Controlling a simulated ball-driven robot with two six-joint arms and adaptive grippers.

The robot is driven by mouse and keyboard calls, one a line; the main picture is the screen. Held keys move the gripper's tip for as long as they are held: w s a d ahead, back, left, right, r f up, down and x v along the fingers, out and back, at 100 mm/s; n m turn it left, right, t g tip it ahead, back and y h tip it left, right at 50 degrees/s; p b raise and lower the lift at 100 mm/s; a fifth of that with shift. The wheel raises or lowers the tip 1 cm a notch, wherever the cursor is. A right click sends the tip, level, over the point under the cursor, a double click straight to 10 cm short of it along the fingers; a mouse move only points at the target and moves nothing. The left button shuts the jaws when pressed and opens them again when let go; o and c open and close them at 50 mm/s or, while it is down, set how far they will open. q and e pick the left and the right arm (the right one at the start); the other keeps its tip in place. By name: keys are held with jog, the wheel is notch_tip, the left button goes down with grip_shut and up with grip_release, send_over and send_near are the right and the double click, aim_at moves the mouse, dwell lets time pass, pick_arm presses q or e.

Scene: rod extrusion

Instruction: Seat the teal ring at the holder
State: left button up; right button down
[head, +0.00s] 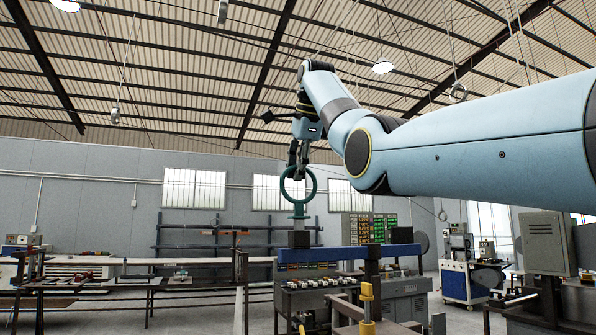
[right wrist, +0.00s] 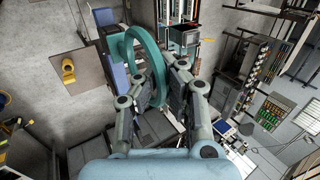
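The teal ring (head: 313,185) hangs upright in the head view, with a short teal stem and foot below it. My right gripper (head: 298,172) reaches down to its top from the right. In the right wrist view the ring (right wrist: 131,40) passes between the two fingers of my right gripper (right wrist: 163,78), which look closed on it. Below the stem a dark block (head: 298,239) stands on a blue beam (head: 335,254). Whether the stem touches this block I cannot tell. No part is clearly recognisable as the holder. My left gripper is out of view.
A yellow-topped post (head: 366,291) stands in front. Workbenches (head: 150,283) lie left, and a grey machine box (head: 541,243) stands right. The air around the ring looks clear.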

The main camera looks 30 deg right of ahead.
jog(key=shift+f+b, duration=0.9)
jog(key=shift+f, duration=0.3)
jog(key=c, duration=1.4)
grip_release()
jog(key=o, duration=1.4)
jog(key=shift+r, duration=0.1)
notch_tip(320, 180, up, 9)
jog(key=p, duration=0.9)
